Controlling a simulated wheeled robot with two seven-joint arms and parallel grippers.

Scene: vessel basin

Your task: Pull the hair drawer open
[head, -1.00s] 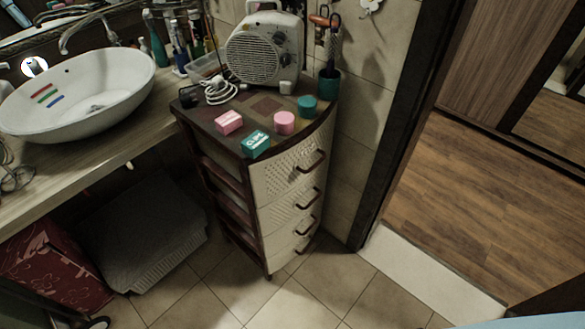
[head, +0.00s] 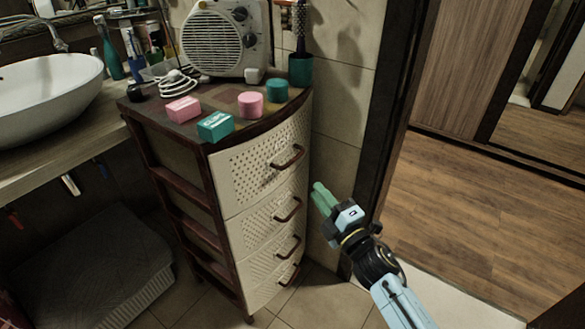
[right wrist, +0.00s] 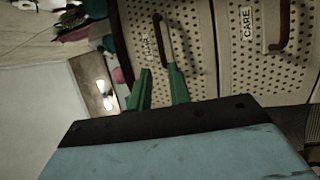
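The hair drawer (head: 250,165) is the top cream perforated drawer of the cabinet, and it looks shut. Its label in the right wrist view (right wrist: 147,48) is small and seems to read HAIR. Its dark brown bar handle (head: 288,158) sits right of centre on the front; the handle also shows in the right wrist view (right wrist: 161,35), beyond the fingertips. My right gripper (head: 322,198) is right of the cabinet, lower than this handle and apart from it. Its green fingers stand apart and empty in the right wrist view (right wrist: 160,85). My left gripper is not in view.
Below is a drawer labelled CARE (right wrist: 245,70), with more drawers under it. A teal box (head: 216,126), pink box (head: 183,109), pink jar (head: 250,104) and heater (head: 225,40) stand on the cabinet top. A dark door frame (head: 385,130) rises at the right.

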